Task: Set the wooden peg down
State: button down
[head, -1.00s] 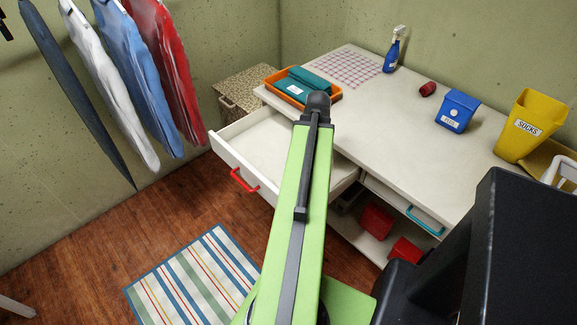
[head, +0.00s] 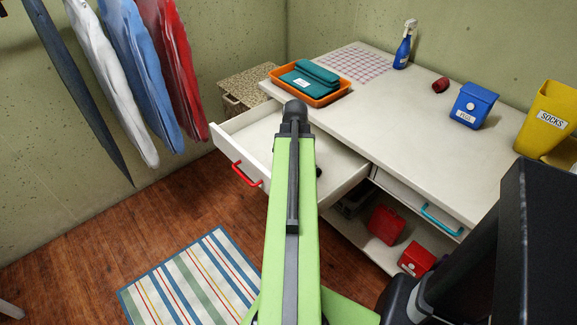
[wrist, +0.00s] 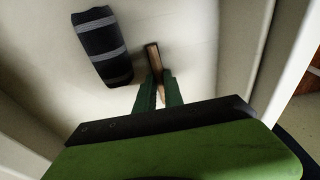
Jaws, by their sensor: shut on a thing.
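The wooden peg (wrist: 153,56) is a thin brown stick in the wrist view. My gripper (wrist: 159,80) has green fingers shut on it, with the peg's far part showing beyond the fingertips. Below the peg is the pale floor of the open white drawer (head: 245,138); I cannot tell whether the peg touches it. In the head view my green arm reaches over the drawer and hides the gripper and the peg.
A dark rolled cloth with grey stripes (wrist: 102,47) lies in the drawer left of the peg. Drawer walls (wrist: 289,65) stand close by. On the desk (head: 400,125) are an orange tray (head: 323,101), a blue box (head: 472,106) and a spray bottle (head: 403,48).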

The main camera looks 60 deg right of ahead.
jog(key=c, duration=1.5)
grip_release()
jog(key=shift+o, duration=0.2)
notch_tip(320, 180, up, 12)
jog(key=s+p, duration=0.1)
jog(key=p, duration=1.1)
jog(key=shift+s+a, duration=0.3)
jog(key=shift+s, duration=0.1)
